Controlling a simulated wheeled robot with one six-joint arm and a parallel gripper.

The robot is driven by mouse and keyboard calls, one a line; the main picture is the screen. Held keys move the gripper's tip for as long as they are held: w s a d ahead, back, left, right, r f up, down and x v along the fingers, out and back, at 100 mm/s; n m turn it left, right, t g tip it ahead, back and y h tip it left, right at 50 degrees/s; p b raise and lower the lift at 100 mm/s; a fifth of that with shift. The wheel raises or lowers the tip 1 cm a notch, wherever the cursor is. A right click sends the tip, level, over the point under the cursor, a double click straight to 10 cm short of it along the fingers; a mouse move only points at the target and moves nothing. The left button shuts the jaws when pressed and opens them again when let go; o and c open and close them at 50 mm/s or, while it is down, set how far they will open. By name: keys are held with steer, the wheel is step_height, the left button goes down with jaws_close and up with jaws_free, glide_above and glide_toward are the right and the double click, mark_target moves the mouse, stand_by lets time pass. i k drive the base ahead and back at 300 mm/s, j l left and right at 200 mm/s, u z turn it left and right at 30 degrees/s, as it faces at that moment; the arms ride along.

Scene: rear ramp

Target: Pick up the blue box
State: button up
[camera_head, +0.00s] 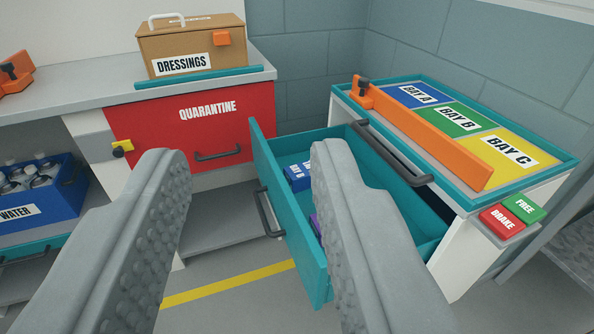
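A small blue box (297,176) with a white label lies inside the open teal drawer (282,215), near its far left side. My right finger hides part of the box and its label. My gripper (248,155) is open with nothing between its fingers. In the picture, its right finger overlaps the drawer and its left finger lies left of it. How far the fingers are from the box cannot be told.
A purple item (316,226) shows in the drawer. An orange bar (425,138) lies across the bay-marked top (561,166). A red quarantine front (190,128), dressings case (192,47) and blue water crate (40,198) stand left. Floor is clear below.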

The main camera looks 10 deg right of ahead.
mark_target(297, 176)
steer(key=i+l, duration=0.15)
steer(key=i, duration=0.3)
steer(key=i+l+z, duration=0.1)
steer(key=i, duration=0.35)
